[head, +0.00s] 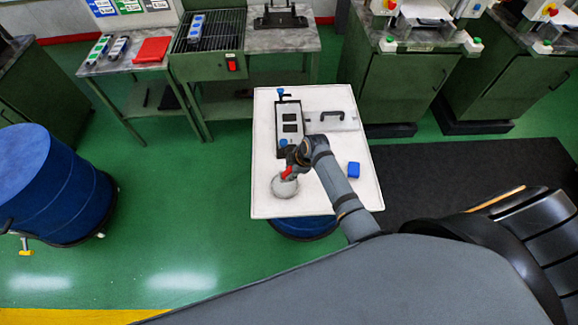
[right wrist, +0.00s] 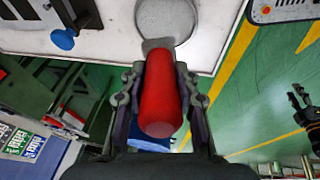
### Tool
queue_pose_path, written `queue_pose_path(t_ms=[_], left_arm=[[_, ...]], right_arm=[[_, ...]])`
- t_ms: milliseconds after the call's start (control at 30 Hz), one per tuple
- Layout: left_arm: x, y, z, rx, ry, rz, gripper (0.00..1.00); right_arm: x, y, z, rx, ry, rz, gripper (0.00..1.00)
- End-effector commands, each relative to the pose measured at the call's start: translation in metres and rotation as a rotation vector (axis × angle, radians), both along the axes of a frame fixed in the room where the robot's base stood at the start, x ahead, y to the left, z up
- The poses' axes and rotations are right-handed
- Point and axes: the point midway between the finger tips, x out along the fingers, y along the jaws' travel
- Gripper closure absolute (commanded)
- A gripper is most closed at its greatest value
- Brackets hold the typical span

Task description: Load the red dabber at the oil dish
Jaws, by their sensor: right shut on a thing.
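The red dabber (right wrist: 160,95) is held between the fingers of my right gripper (right wrist: 158,90), which is shut on it. Its far end reaches the near edge of the round grey oil dish (right wrist: 165,18) in the right wrist view; I cannot tell whether it touches. In the head view the red dabber (head: 287,172) shows just above the oil dish (head: 284,187), with my right gripper (head: 294,163) beside it. The dish lies on the white table (head: 265,130), near its front left.
A grey and black mould (head: 289,118) with blue knobs stands behind the dish. A plate with a black handle (head: 326,115) lies beside it. A blue drum (head: 50,185) stands on the floor at left.

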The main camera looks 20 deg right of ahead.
Motion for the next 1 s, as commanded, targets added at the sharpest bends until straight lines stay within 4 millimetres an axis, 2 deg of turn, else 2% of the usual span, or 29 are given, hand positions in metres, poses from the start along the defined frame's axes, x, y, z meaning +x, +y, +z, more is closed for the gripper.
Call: queue_pose_path(t_ms=[100, 167, 267, 400, 500, 567, 800, 1000], left_arm=[[-0.020, 0.000, -0.016, 0.001, 0.029, 0.000, 0.60], [-0.022, 0.000, -0.024, 0.001, 0.031, 0.000, 0.60], [-0.007, 0.000, -0.037, 0.000, 0.012, 0.000, 0.60], [0.026, 0.000, -0.049, 0.000, -0.040, -0.002, 0.60], [0.033, 0.000, -0.054, 0.000, -0.050, -0.002, 0.60], [0.030, 0.000, -0.056, 0.000, -0.044, -0.001, 0.60], [0.001, 0.000, -0.057, 0.000, -0.001, 0.000, 0.60], [0.003, 0.000, -0.057, 0.000, -0.003, 0.000, 0.60]], right_arm=[[0.001, 0.000, -0.014, 0.000, -0.001, 0.000, 1.00], [0.001, 0.000, -0.022, 0.000, -0.001, 0.000, 1.00], [0.001, 0.000, -0.035, 0.000, -0.001, 0.000, 1.00], [0.001, 0.000, -0.050, 0.000, -0.001, 0.000, 1.00], [0.001, 0.000, -0.055, 0.000, -0.001, 0.000, 1.00], [0.001, 0.000, -0.056, 0.000, -0.001, 0.000, 1.00], [0.001, 0.000, -0.055, 0.000, -0.001, 0.000, 1.00], [0.001, 0.000, -0.055, 0.000, -0.001, 0.000, 1.00]])
